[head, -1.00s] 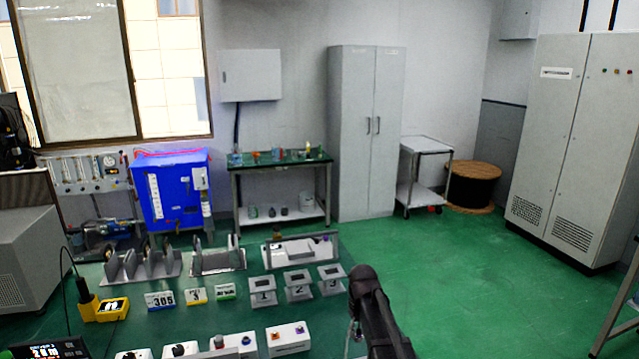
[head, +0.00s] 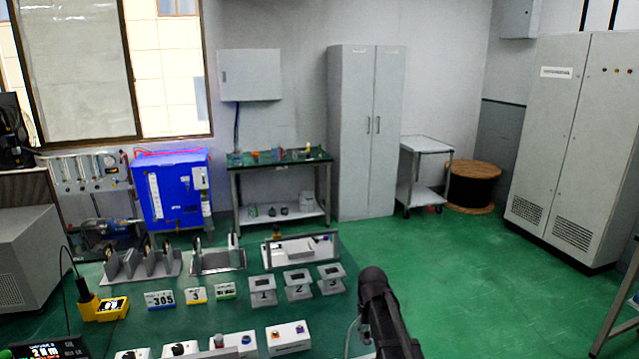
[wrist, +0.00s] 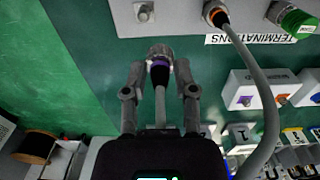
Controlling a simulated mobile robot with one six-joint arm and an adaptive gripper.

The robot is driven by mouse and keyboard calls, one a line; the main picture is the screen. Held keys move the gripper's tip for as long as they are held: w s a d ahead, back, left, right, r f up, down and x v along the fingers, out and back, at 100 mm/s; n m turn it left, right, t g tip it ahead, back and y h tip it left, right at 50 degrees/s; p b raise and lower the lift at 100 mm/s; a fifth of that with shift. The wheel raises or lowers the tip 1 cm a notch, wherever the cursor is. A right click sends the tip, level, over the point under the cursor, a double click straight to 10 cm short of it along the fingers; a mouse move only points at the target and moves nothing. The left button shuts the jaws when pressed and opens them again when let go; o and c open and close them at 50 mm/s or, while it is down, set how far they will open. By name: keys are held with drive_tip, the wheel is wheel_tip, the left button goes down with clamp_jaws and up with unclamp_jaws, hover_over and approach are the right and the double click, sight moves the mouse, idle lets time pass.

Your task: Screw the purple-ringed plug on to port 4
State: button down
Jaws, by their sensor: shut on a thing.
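My gripper (wrist: 160,72) shows in the wrist view, its two fingers closed around the purple-ringed plug (wrist: 159,75). A bare metal port (wrist: 143,11) sits on the panel, slightly left of the plug's line. I can read no port number, so I cannot tell which is port 4. An orange-ringed plug (wrist: 217,15) sits in another port to the right.
A green cap (wrist: 298,22) is on the panel's right. The orange plug's grey cable (wrist: 262,85) arcs down right of my gripper. White boxes with coloured connectors (wrist: 262,90) stand at right. The head view shows numbered stands (head: 298,284) on the green bench and open floor beyond.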

drive_tip(key=shift+s+d+f, duration=0.1)
drive_tip(key=shift+s+d, duration=0.2)
drive_tip(key=shift+d, duration=0.3)
drive_tip(key=shift+s+d, duration=0.25)
drive_tip(key=shift+d, duration=0.35)
drive_tip(key=shift+f, duration=0.2)
drive_tip(key=shift+f+b, duration=2.7)
drive_tip(key=shift+b, duration=0.3)
drive_tip(key=shift+f+b, duration=0.55)
drive_tip(key=shift+c, duration=1.7)
unclamp_jaws()
drive_tip(key=s+r+m+p, duration=0.1)
drive_tip(key=s+r+p, duration=0.2)
drive_tip(key=s, duration=0.5)
drive_tip(key=s+d+r+m+p, duration=0.1)
drive_tip(key=s+r+m+p, duration=0.1)
drive_tip(key=s+r+p, duration=0.2)
drive_tip(key=s, duration=0.3)
drive_tip(key=shift+s, duration=0.35)
